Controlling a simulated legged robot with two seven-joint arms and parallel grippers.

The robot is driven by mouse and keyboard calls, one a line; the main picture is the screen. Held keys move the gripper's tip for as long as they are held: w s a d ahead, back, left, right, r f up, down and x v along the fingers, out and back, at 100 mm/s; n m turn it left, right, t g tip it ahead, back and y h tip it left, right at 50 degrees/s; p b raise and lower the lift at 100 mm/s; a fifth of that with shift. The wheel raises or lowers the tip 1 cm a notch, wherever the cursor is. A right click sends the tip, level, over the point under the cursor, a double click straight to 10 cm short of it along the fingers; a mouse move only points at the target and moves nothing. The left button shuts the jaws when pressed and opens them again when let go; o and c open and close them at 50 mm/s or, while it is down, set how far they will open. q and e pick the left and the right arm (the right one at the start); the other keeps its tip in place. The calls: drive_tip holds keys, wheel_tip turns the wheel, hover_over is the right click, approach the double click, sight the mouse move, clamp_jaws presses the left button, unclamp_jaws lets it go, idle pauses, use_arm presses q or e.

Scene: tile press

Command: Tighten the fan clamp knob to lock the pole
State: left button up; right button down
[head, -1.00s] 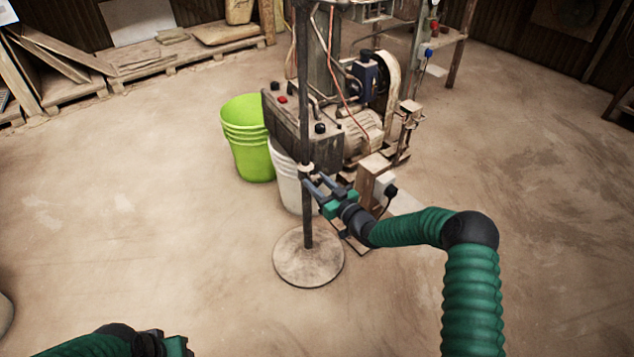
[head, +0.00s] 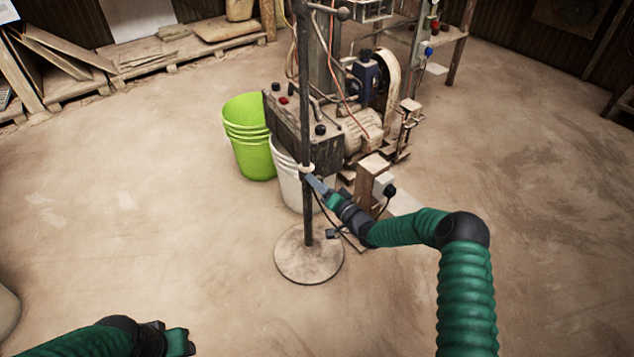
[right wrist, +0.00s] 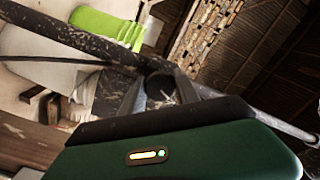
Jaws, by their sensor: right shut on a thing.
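A dark upright pole (head: 307,212) stands on a round, dusty base plate (head: 309,265). A pale collar (head: 305,169), which looks like the clamp, sits around the pole at mid height. My right gripper (head: 316,184) reaches the collar from the right; its fingers look edge-on. In the right wrist view the fingers are shut on a small dark round knob (right wrist: 160,86) beside the pole (right wrist: 75,42). The fingers hide part of the knob. My left gripper (head: 178,342) is low at the left, away from the pole, and its jaws are unclear.
A green bucket (head: 248,150) and a white bucket (head: 287,185) stand close behind the pole. A machine with a control box (head: 300,125) and a motor stands behind and right.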

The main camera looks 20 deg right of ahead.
drive_tip(key=m, duration=0.6)
drive_tip(key=shift+d+m, duration=0.2)
drive_tip(key=shift+m, duration=0.1)
drive_tip(key=m, duration=0.6)
drive_tip(key=shift+d, duration=0.1)
drive_tip(key=shift+f, duration=0.1)
drive_tip(key=shift+m, duration=0.3)
drive_tip(key=c, duration=1.2)
unclamp_jaws()
drive_tip(key=shift+c, duration=0.2)
drive_tip(key=o, duration=0.4)
drive_tip(key=shift+f, duration=0.1)
drive_tip(key=shift+c, duration=0.2)
